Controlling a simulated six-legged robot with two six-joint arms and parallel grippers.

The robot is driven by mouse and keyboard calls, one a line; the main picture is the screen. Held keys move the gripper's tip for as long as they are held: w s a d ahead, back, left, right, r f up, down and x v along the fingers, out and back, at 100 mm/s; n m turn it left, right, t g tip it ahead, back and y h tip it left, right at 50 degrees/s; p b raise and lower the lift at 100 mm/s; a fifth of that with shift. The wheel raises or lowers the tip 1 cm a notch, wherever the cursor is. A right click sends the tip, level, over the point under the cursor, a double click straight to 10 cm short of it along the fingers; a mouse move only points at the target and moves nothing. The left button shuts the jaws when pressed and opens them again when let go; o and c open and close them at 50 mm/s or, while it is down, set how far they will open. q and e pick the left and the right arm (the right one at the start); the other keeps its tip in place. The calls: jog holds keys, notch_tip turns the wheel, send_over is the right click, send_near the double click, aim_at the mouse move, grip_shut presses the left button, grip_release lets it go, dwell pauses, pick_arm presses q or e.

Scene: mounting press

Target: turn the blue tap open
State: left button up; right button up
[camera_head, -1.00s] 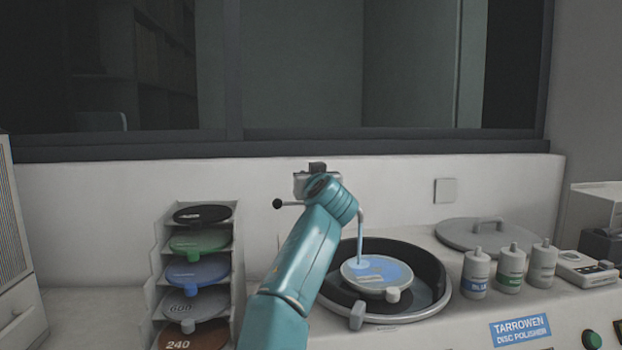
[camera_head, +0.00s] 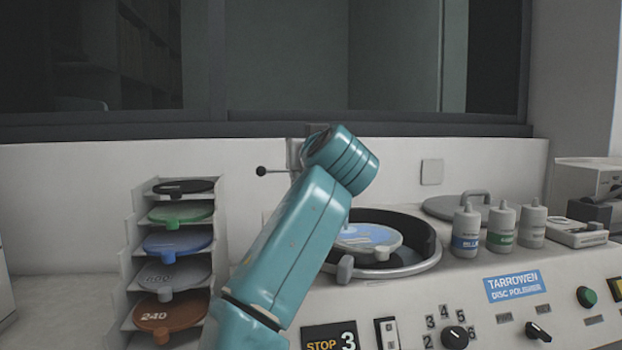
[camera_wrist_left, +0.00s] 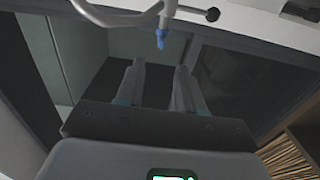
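The tap's lever ends in a black ball (camera_head: 261,171), left of my left arm's wrist in the head view. That wrist hides most of the tap. In the left wrist view the tap shows as a pale bent pipe (camera_wrist_left: 120,18) with a blue tip (camera_wrist_left: 162,39); the lever's black ball (camera_wrist_left: 212,14) is to its right. My left gripper (camera_wrist_left: 160,66) has its fingers apart with nothing between them. The blue tip appears just past the fingertips in that view; I cannot tell the distance. The head view hides this gripper. My right gripper is not in view.
A round basin (camera_head: 428,262) holds a disc with a blue patch (camera_head: 368,236). A rack of coloured discs (camera_head: 135,240) stands at the left. Several bottles, including a blue-labelled one (camera_head: 466,232), stand at the right. The front panel carries knobs (camera_head: 455,338) and a green button (camera_head: 586,297).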

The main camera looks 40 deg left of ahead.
pick_arm(q)
jog(key=shift+b+v, duration=0.45)
jog(key=shift+v, duration=1.2)
